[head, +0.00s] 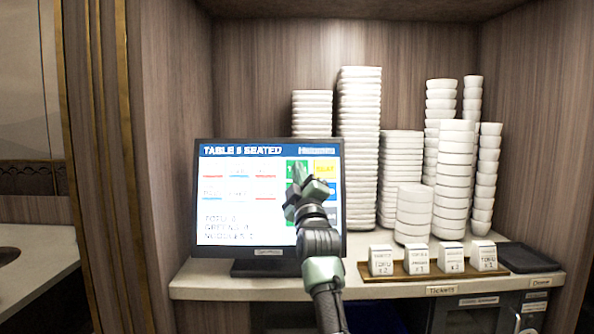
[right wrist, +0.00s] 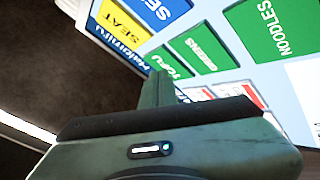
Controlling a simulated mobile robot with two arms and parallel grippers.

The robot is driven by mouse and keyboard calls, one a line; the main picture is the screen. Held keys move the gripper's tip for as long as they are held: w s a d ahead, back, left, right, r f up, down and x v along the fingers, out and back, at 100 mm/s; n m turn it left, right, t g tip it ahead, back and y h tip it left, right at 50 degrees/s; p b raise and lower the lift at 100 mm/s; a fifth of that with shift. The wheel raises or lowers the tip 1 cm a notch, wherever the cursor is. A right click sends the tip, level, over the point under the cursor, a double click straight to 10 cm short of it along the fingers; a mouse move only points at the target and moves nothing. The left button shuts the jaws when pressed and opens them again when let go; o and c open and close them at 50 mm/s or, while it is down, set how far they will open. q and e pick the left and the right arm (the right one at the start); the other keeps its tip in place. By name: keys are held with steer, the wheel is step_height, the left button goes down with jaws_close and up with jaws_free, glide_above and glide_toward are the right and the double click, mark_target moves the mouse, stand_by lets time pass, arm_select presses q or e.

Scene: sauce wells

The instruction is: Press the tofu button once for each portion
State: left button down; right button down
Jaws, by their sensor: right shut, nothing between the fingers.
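An order screen (head: 235,188) headed "TABLE 8 SEATED" stands on the counter. Its lower left lists tofu, greens and noodles with counts too blurred to read surely. My right gripper (head: 297,177) is shut and empty in front of the screen's right half, hiding part of the button column. In the right wrist view the shut fingers (right wrist: 160,80) point at the green tofu button (right wrist: 172,62), covering part of its lower edge. I cannot tell whether they touch it. Greens (right wrist: 203,47) and noodles (right wrist: 268,30) buttons lie beside it. My left gripper is not in view.
A yellow seat button (head: 325,167) is at the screen's upper right. Several small ticket cards (head: 418,260) stand on a wooden tray (head: 400,277) to the right. White stacked dishes (head: 360,130) fill the shelf behind; a dark tray (head: 530,258) lies far right.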

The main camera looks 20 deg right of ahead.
steer(key=shift+w, duration=0.25)
steer(key=shift+s, duration=0.15)
stand_by(0.5)
steer(key=shift+s+a+r, duration=0.15)
steer(key=shift+s+a, duration=0.05)
steer(key=shift+s, duration=0.4)
steer(key=s, duration=0.1)
steer(key=s+a+r, duration=0.1)
steer(key=s, duration=0.1)
steer(key=s+p, duration=0.1)
steer(key=shift+s+a+r, duration=0.15)
steer(key=shift+s+r, duration=0.05)
steer(key=shift+s, duration=0.1)
stand_by(2.4)
